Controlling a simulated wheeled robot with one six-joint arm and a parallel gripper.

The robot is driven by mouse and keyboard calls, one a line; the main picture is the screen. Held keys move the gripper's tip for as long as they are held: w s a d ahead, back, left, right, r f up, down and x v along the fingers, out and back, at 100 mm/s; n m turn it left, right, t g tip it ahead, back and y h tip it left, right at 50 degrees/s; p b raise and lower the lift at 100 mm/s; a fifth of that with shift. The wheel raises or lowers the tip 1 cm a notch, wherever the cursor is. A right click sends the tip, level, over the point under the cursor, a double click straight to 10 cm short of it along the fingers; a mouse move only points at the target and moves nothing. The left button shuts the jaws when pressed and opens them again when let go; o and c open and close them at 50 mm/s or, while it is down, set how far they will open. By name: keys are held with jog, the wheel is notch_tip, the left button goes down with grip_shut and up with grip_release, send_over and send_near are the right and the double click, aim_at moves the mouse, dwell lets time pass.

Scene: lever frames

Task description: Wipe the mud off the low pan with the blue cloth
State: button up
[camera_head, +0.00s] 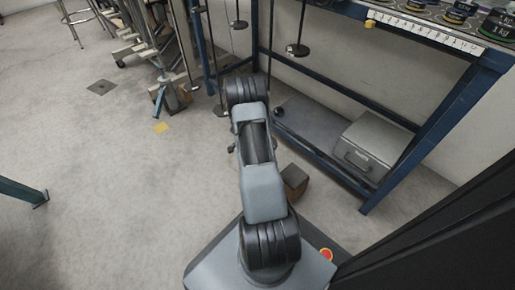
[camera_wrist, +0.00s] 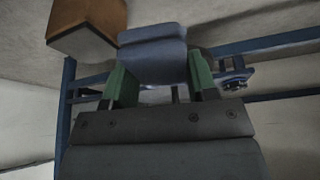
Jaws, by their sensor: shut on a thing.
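In the wrist view, my gripper (camera_wrist: 159,65) has two green fingers closed on a folded blue-grey cloth (camera_wrist: 153,45), which sticks out beyond the fingertips. In the head view my arm reaches away from the base and hides the gripper and cloth. Several dark round pans hang on thin rods by the blue frame: one at the back (camera_head: 297,49), one higher to its left (camera_head: 238,24) and a lower one (camera_head: 220,108) just left of my arm. I cannot tell which is the muddy one; no mud is discernible.
A blue steel frame (camera_head: 437,140) stands right of my arm, with a grey case (camera_head: 370,147) inside its base. A brown box (camera_head: 295,181) sits close beside my arm and also shows in the wrist view (camera_wrist: 88,25). Open concrete floor (camera_head: 110,190) lies left.

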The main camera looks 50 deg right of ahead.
jog(key=shift+w+f, duration=0.1)
jog(key=shift+w, duration=0.45)
jog(key=shift+w, duration=0.1)
jog(key=shift+s+a+b, duration=0.1)
jog(key=shift+s+b, duration=0.4)
jog(key=shift+s, duration=0.95)
jog(key=shift+w, duration=0.15)
jog(key=shift+w, duration=1.25)
jog(key=shift+s, duration=0.1)
jog(key=shift+s, duration=1.25)
